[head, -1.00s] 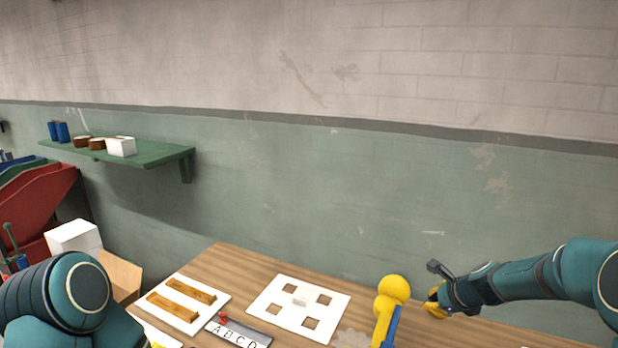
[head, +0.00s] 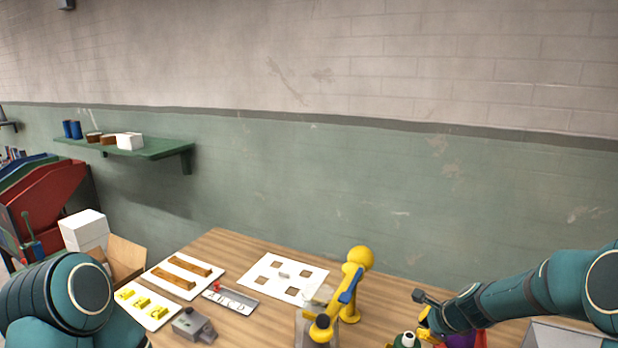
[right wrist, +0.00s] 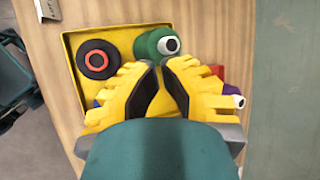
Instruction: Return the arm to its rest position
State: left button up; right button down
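My right gripper (head: 425,322) is at the lower right in the head view, at the end of my teal arm. In the right wrist view, its yellow fingers (right wrist: 160,66) have their tips almost together, with nothing seen between them. They are above a yellow tray (right wrist: 68,45) of parts. The tray holds a dark disc with an orange ring (right wrist: 97,59) and a green rounded part (right wrist: 155,45). Red and purple parts are partly hidden by the fingers. My left gripper is not in view; only part of my left arm shows at the lower left.
A yellow and blue jointed device (head: 357,262) stands on the wooden table (head: 228,252), left of my right gripper. A white board with square holes (head: 310,275) and a lettered strip (head: 236,301) lie farther left. A green shelf (head: 165,150) is on the wall.

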jog(key=s+a+f+n, duration=0.1)
jog(key=f, duration=0.1)
jog(key=s+a+f+n+g, duration=0.1)
jog(key=a+f+n, duration=0.1)
jog(key=f, duration=0.1)
jog(key=s+a+f+n, duration=0.1)
jog(key=s+a+f, duration=0.1)
jog(key=shift+s+a+f+n+g, duration=0.1)
jog(key=shift+a+f+n+g, duration=0.1)
jog(key=shift+f+n+g, duration=0.15)
jog(key=s+a+f+n+g, duration=0.1)
jog(key=s+a+f+n, duration=0.25)
jog(key=s+n, duration=0.2)
jog(key=s+a+f+n+g+y, duration=0.1)
jog(key=s+a+f+n, duration=0.1)
jog(key=s+a+n, duration=0.4)
jog(key=s+a+f+n, duration=0.3)
jog(key=s, duration=0.5)
pick_arm(q)
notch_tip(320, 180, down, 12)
jog(key=b, duration=1.1)
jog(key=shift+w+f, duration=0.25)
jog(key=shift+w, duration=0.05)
pick_arm(e)
notch_tip(320, 180, down, 12)
jog(key=shift+s+a+n, duration=0.4)
jog(key=shift+g, duration=0.25)
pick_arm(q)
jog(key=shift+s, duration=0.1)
